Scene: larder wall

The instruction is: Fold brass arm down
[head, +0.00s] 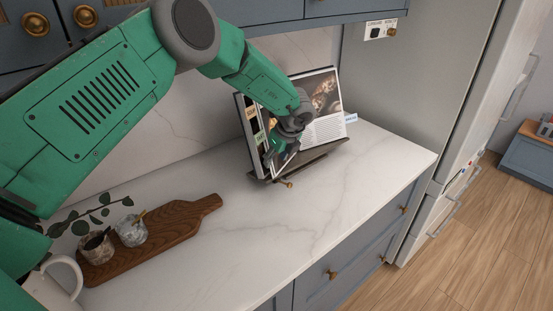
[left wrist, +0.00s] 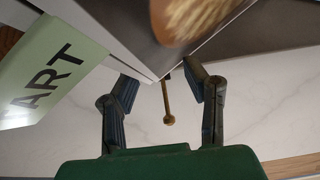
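An open cookbook (head: 318,95) leans on a dark stand (head: 318,158) on the counter. A small brass arm (head: 288,184) with a round knob sticks out at the stand's lower front. In the left wrist view the brass arm (left wrist: 167,104) shows as a thin rod ending in a ball, between my left fingers. My left gripper (left wrist: 164,76) is open, with a finger on either side of the rod and gaps to both. In the head view my left gripper (head: 282,146) is in front of the book, its fingers partly hidden. My right gripper is not in view.
A green tab (left wrist: 40,72) reading "ART" and book pages crowd the left wrist view's upper left. A wooden board (head: 160,245) with two small cups lies at the left, beside a white mug (head: 58,285). The marble counter (head: 270,235) before the stand is clear.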

